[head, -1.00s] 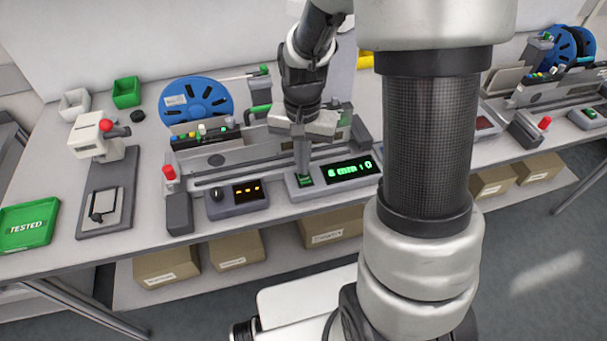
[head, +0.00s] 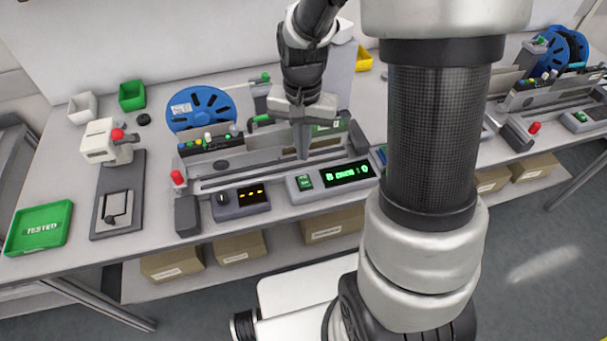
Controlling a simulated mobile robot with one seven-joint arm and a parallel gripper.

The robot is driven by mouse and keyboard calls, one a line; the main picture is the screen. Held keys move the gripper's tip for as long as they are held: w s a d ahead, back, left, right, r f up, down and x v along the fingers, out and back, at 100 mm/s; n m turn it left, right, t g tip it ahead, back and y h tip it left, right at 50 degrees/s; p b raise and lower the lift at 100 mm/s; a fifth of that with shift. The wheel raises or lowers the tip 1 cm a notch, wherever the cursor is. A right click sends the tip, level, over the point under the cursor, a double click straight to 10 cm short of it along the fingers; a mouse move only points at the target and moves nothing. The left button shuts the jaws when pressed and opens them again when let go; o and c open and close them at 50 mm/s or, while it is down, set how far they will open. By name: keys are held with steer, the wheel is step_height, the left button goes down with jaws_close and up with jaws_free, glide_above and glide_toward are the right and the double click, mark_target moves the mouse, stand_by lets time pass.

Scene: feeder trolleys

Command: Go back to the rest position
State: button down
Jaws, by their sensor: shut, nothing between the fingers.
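My gripper (head: 302,152) hangs pointing down over the feeder trolley (head: 228,185) in the middle of the bench. Its fingers are shut with nothing between them. The fingertips show above the grey box with the green button (head: 304,181) and the green display (head: 347,174), apart from the button. My arm's large links cover the right part of the bench.
A blue reel (head: 200,108) stands behind the trolley. A red-knobbed device (head: 107,143), a green TESTED tray (head: 38,229) and small bins (head: 132,96) are at the left. A second trolley (head: 545,95) stands at the right. Cardboard boxes (head: 240,247) sit below.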

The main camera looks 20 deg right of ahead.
stand_by(0.4)
steer(key=s+r+n+t+p, duration=0.2)
steer(key=s+r, duration=0.5)
steer(key=r, duration=0.5)
steer(key=s+r+n+t+p, duration=0.3)
steer(key=s+r, duration=0.4)
steer(key=r, duration=0.6)
steer(key=shift+r+n+t+p, duration=0.2)
steer(key=shift+n+t+p, duration=0.1)
steer(key=shift+n+p, duration=0.2)
